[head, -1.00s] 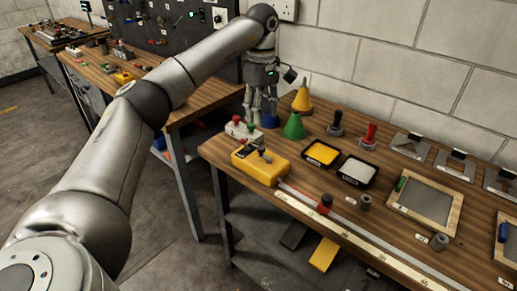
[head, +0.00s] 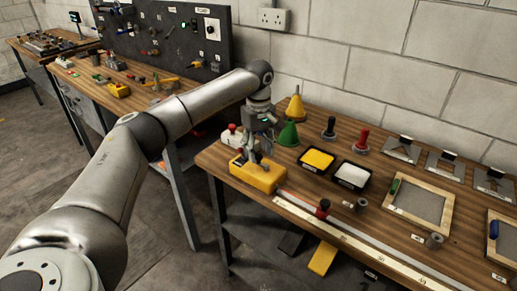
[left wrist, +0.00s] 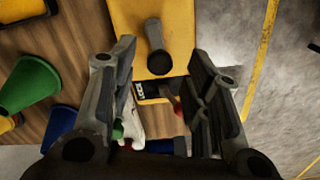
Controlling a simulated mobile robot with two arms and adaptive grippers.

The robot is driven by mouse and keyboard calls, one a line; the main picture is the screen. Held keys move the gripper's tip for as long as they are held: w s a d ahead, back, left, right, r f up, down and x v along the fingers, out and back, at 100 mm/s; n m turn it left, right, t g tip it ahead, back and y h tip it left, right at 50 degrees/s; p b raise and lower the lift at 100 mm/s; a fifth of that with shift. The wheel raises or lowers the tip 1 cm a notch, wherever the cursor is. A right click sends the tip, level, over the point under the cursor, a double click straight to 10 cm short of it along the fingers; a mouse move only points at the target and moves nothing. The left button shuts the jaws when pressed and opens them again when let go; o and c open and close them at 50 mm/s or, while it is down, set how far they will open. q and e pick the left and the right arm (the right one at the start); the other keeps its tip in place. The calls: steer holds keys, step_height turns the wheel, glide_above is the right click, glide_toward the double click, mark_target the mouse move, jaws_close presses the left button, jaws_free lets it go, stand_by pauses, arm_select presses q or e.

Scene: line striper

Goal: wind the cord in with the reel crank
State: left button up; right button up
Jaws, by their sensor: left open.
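The yellow reel box (head: 259,178) sits at the front left of the near wooden table. In the left wrist view the box (left wrist: 182,30) has a dark grey crank (left wrist: 153,32) on its top. My left gripper (head: 252,155) is over the box, pointing down, and hides the crank in the head view. In the left wrist view my left gripper (left wrist: 162,85) is open, with the crank just beyond the gap between its fingers, not gripped. A pale strip, perhaps the cord, (head: 296,200) runs from the box towards a red-topped post (head: 323,207). My right gripper is not in view.
A green cone (head: 288,134) and a yellow cone (head: 295,108) stand behind the box. A yellow tray (head: 317,159) and a white tray (head: 352,175) lie to its right. A long ruler (head: 345,236) runs along the front edge. A white block with buttons (head: 232,137) is behind left.

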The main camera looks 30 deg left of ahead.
arm_select(q)
steer(key=shift+f, duration=0.55)
jaws_close()
